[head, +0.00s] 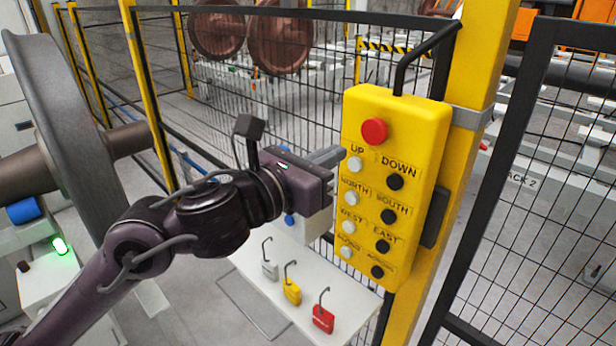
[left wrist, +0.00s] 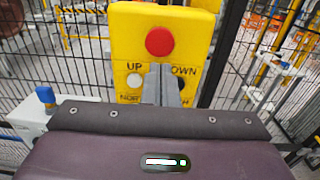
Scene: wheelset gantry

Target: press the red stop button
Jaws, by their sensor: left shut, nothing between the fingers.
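The red stop button (head: 374,131) is round and sits at the top of a yellow control box (head: 357,105) fixed to a yellow post. It also shows in the left wrist view (left wrist: 160,41), just above my fingertips in the picture. Below it are white and black buttons with labels such as UP and DOWN. My left gripper (head: 338,152) is shut and empty. Its grey fingers point at the box, a little left of and below the red button in the head view. In the left wrist view the fingers (left wrist: 161,70) cover part of the UP/DOWN label row. Contact with the box cannot be told. My right gripper is not in view.
A white shelf (head: 250,262) below holds a grey, a yellow and a red padlock (head: 323,318). Black mesh fence (head: 320,60) stands behind the box and to its right. A large wheel (head: 75,120) stands at the left. A black cable leaves the box top.

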